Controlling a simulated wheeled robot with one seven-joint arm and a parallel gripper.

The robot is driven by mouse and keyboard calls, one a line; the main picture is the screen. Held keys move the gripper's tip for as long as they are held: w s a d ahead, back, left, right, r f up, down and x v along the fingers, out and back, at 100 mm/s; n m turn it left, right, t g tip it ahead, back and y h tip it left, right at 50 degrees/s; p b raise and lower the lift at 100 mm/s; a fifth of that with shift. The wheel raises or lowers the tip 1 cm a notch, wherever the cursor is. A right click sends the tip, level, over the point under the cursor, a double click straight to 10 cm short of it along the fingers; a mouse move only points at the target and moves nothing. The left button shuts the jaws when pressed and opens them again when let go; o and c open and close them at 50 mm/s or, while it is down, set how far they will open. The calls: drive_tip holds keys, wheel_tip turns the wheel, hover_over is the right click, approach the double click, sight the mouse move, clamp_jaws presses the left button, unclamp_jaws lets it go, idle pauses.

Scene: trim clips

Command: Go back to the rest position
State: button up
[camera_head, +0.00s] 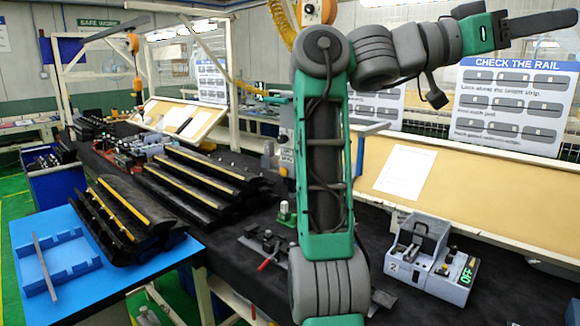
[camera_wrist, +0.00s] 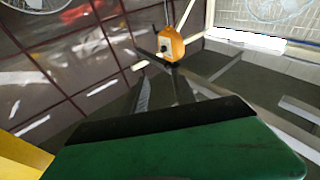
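My arm rises through the middle of the head view and bends right at the top. My gripper (camera_head: 543,22) is raised high at the upper right and points right, well above the bench (camera_head: 262,215) and apart from everything on it. Its fingers show edge-on as one dark bar, so I cannot tell whether they are parted. No held part shows clearly. In the wrist view, a green housing with a black edge fills the bottom.
Black trim strips with yellow lines (camera_head: 207,170) lie on the bench, more at the blue table (camera_head: 150,288). A blue tray (camera_head: 62,262) holds a thin bar. A grey fixture (camera_head: 432,262) stands right. An orange hanging unit (camera_wrist: 170,44) shows in the wrist view.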

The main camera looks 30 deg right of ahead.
drive_tip(key=w+d+r+n+t+h, duration=0.15)
drive_tip(key=w+n+t+h, duration=0.35)
drive_tip(key=w+n+t, duration=1.05)
drive_tip(key=w+a+f+n+t+y, duration=0.2)
drive_tip(key=w+a+f+t+y, duration=0.3)
drive_tip(key=w+f, duration=0.45)
drive_tip(key=w+a+f+n+t+y, duration=0.2)
drive_tip(key=w+a+f+t+y, duration=0.3)
drive_tip(key=w, duration=0.8)
drive_tip(key=s+a+f+n+g+y, duration=0.1)
drive_tip(key=a+f+y, duration=0.1)
drive_tip(key=a+f, duration=0.55)
drive_tip(key=s+a+f+n+g+y, duration=0.1)
drive_tip(key=a+f+n+y, duration=0.3)
drive_tip(key=f, duration=0.7)
drive_tip(key=s+a+f+m+g+y, duration=0.1)
drive_tip(key=a+f, duration=0.6)
drive_tip(key=f, duration=0.2)
drive_tip(key=s+a+f+n+g+y, duration=0.1)
drive_tip(key=s+a+f+g+y, duration=0.1)
drive_tip(key=s+a+f, duration=0.4)
drive_tip(key=s+a+f+n+g+y, duration=0.1)
drive_tip(key=s+a+f, duration=0.6)
drive_tip(key=f, duration=0.8)
drive_tip(key=s+g+y, duration=0.1)
drive_tip(key=s+g, duration=0.1)
drive_tip(key=s, duration=0.1)
drive_tip(key=shift+s+f, duration=0.4)
drive_tip(key=shift+o, duration=0.4)
drive_tip(key=shift+g, duration=0.25)
